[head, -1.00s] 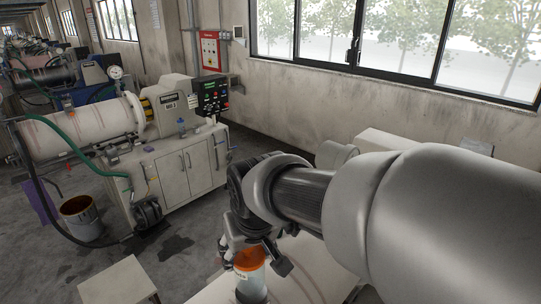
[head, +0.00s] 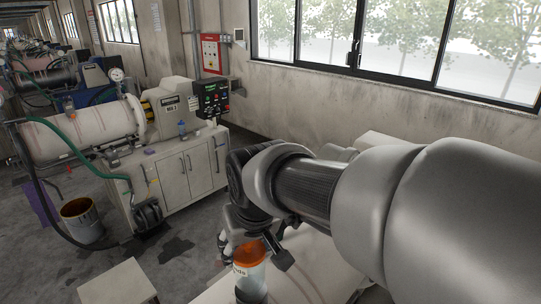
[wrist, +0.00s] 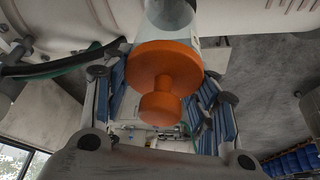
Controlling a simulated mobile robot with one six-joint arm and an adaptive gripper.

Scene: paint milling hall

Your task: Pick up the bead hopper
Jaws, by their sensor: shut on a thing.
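The bead hopper (head: 251,280) is a pale, see-through cylinder with an orange top and a white label partly in view. It shows at the bottom of the head view, in front of a pale table. In the wrist view its orange lid (wrist: 150,62) and round knob face the camera, with the body behind. My gripper (head: 254,247) is shut on the hopper near its top. In the wrist view the blue-padded fingers (wrist: 163,92) lie on both sides of the lid. The hopper's base is not clear, so I cannot tell whether it touches the table.
The pale table (head: 305,270) lies under my arm. A low pale stool or stand (head: 118,283) is at the bottom left. A mill on a white cabinet (head: 185,175) stands beyond, with an open bucket (head: 80,222) and hoses beside it. Dark stains mark the floor.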

